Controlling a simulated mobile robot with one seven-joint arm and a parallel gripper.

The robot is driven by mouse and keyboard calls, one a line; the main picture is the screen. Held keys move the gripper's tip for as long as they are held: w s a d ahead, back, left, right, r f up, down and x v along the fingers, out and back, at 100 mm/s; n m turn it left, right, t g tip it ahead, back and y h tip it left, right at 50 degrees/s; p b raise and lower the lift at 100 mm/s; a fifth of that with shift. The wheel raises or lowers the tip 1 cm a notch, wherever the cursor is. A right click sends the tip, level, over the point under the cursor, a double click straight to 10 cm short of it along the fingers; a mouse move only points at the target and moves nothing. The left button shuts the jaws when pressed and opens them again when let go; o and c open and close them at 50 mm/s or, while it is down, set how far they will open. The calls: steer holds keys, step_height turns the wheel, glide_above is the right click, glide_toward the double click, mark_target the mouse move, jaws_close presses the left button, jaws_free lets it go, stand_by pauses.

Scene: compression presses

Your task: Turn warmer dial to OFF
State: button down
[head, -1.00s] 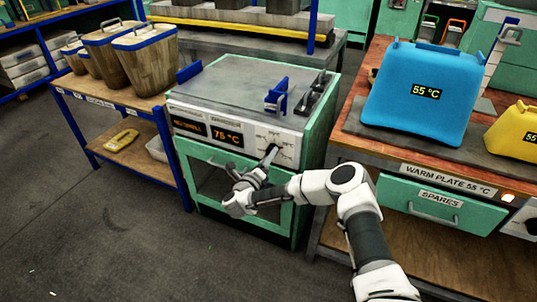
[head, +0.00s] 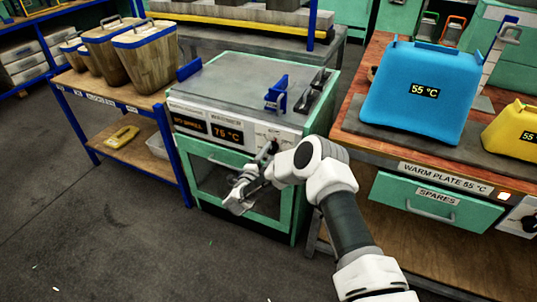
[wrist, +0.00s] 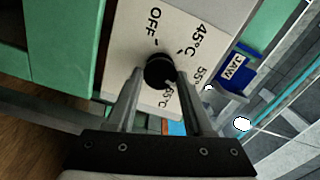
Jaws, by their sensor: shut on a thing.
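The warmer (head: 213,153) is a green cabinet with a glass door, a grey top and an orange display on its front panel. Its black dial (wrist: 159,70) sits on a white plate marked OFF, 45°C, 55°C and 65°C in the wrist view. A small pale mark shows on the dial's lower right, away from OFF, but I cannot tell exactly which setting it points to. My gripper (wrist: 159,82) is shut on the dial, one finger on each side.
A warm plate bench with a blue case (head: 419,92) and a yellow case (head: 511,135) stands on the right. A blue-framed shelf with wooden bins (head: 150,62) stands on the left. A blue JAW part (wrist: 236,70) is beside the dial plate. The floor in front is clear.

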steer(key=n+b, duration=0.1)
steer(key=n, duration=0.9)
steer(key=shift+b, duration=0.4)
steer(key=n, duration=0.3)
steer(key=shift+n+b, duration=0.4)
steer(key=n+b, duration=0.1)
steer(key=n, duration=0.5)
steer(key=shift+a, duration=0.1)
steer(key=n, duration=0.6)
steer(key=shift+f+n, duration=0.1)
steer(key=shift+n, duration=0.2)
steer(key=shift+c, duration=1.5)
jaws_free()
